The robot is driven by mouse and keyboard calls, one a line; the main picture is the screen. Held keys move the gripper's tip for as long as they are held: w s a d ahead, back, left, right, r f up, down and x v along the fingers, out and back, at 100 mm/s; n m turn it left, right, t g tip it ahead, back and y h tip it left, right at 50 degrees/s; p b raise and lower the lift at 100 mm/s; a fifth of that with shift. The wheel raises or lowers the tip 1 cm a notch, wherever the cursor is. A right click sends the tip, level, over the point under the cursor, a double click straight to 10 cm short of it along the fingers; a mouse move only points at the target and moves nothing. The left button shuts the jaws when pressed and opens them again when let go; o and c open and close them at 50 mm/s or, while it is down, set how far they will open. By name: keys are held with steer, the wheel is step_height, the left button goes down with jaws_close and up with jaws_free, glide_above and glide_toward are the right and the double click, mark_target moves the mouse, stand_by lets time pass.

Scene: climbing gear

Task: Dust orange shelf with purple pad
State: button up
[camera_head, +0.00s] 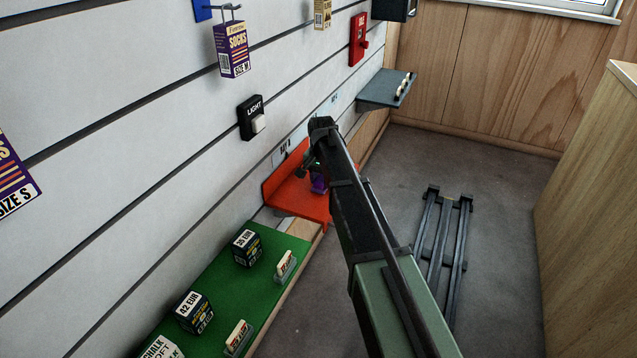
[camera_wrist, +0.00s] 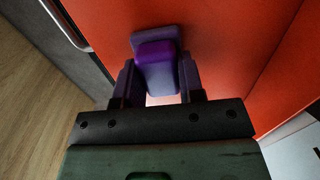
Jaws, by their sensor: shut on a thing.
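The orange shelf (camera_head: 290,193) is fixed to the slatted wall in the middle of the head view. It fills much of the wrist view (camera_wrist: 230,45) beyond my gripper. The purple pad (camera_head: 318,184) is at the shelf, partly hidden by my arm. In the wrist view the purple pad (camera_wrist: 156,65) sits between the two fingers of my gripper (camera_wrist: 157,82), which is shut on it. The pad's far end is over the orange surface; I cannot tell whether it touches.
A green shelf (camera_head: 268,240) with small boxes and tagged items is in front of the orange one. A grey shelf (camera_head: 378,92) is beyond it. A light switch (camera_head: 253,118) is on the wall above. A dark rack (camera_head: 443,240) lies on the floor at right.

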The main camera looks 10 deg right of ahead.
mark_target(314, 199)
steer(key=shift+w+d, duration=1)
steer(key=shift+w, duration=0.25)
steer(key=shift+w+d, duration=1)
steer(key=shift+w, duration=0.25)
steer(key=shift+w+d, duration=1)
steer(key=shift+w, duration=0.25)
steer(key=shift+s+f, duration=0.1)
steer(key=shift+f, duration=0.05)
steer(key=shift+s+a+r, duration=0.15)
steer(key=shift+s+a, duration=1.05)
steer(key=shift+s, duration=0.3)
steer(key=shift+s+a+r, duration=0.1)
steer(key=shift+s+a, duration=1.1)
steer(key=shift+s, duration=0.25)
steer(key=shift+s+a+f, duration=0.1)
steer(key=shift+s+a, duration=0.45)
steer(key=shift+s, duration=0.15)
steer(key=shift+s+a+f, duration=0.1)
steer(key=shift+s+a, duration=0.4)
steer(key=shift+s, duration=0.2)
steer(key=shift+s+a+r, duration=0.15)
steer(key=shift+s+a, duration=1.15)
steer(key=shift+s, duration=0.25)
step_height(314, 199, up, 6)
steer(key=p, duration=0.6)
